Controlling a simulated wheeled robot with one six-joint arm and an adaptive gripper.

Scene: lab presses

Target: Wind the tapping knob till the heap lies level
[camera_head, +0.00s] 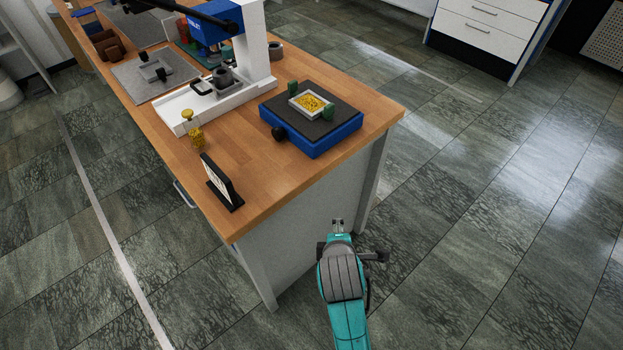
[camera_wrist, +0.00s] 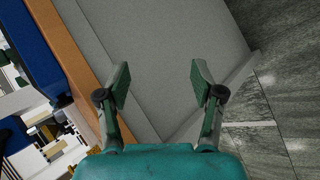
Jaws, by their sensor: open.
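The tapping knob (camera_head: 278,133) is a black round knob on the near left side of a blue box (camera_head: 318,145) with a dark top. A pale tray (camera_head: 294,108) sits on that top between two green blocks. A heap of yellow grains (camera_head: 311,103) lies in the tray; I cannot tell how level it is. My gripper (camera_head: 338,222) is below the table top, in front of the table's end panel, well apart from the knob. In the wrist view its two green fingers (camera_wrist: 158,85) are spread with nothing between them. The knob is not clear in the wrist view.
The grey end panel (camera_head: 290,235) is close to my gripper. The floor on the right is clear.

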